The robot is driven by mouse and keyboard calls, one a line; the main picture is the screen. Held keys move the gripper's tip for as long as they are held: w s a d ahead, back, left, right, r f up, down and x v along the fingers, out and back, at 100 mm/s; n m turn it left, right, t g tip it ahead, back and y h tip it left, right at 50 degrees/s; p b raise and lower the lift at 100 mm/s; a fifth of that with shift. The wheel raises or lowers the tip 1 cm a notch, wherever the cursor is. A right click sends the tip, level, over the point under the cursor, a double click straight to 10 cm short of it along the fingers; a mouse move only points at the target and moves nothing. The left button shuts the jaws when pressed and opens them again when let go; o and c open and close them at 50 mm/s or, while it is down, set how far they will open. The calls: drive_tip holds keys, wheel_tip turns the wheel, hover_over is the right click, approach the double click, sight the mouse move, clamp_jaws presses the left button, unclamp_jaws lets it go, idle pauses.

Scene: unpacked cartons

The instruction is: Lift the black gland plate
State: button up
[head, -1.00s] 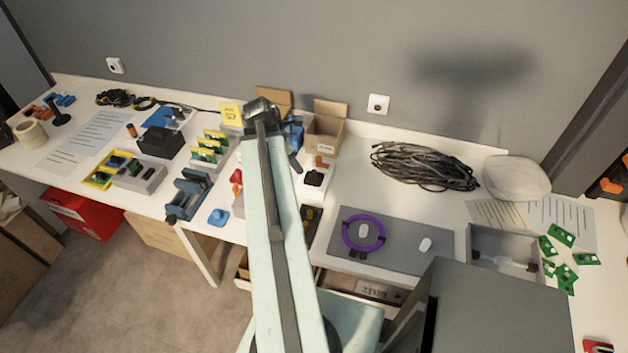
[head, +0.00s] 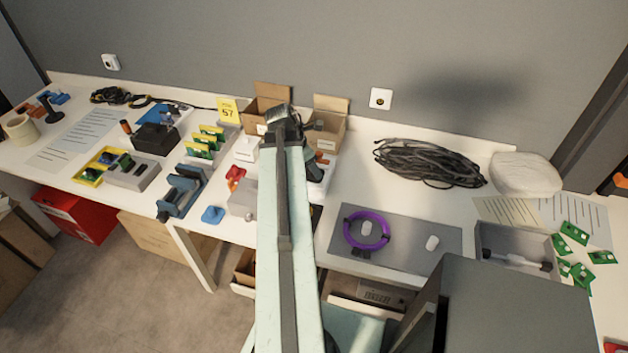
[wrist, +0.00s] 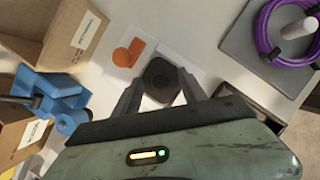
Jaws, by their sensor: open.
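The black gland plate (wrist: 161,82) is a small dark rounded square with a round raised middle. In the wrist view it lies on a white surface beside an orange part (wrist: 128,53). My gripper (wrist: 159,76) is open, with one finger on either side of the plate in that view. I cannot tell whether the fingers touch it or how far above it they are. In the head view my gripper (head: 312,150) is over the white pad at the back of the bench, and my arm and gripper hide most of the plate.
Open cardboard boxes (head: 329,122) stand behind my gripper. A blue clamp-like tool (wrist: 55,95) is at the left in the wrist view. A grey mat (head: 398,243) with a purple ring (head: 366,230) and a black cable coil (head: 430,163) lie to the right.

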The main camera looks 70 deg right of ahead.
drive_tip(key=shift+r, duration=0.1)
clamp_jaws()
wheel_tip(320, 180, up, 10)
drive_tip(key=p, duration=1)
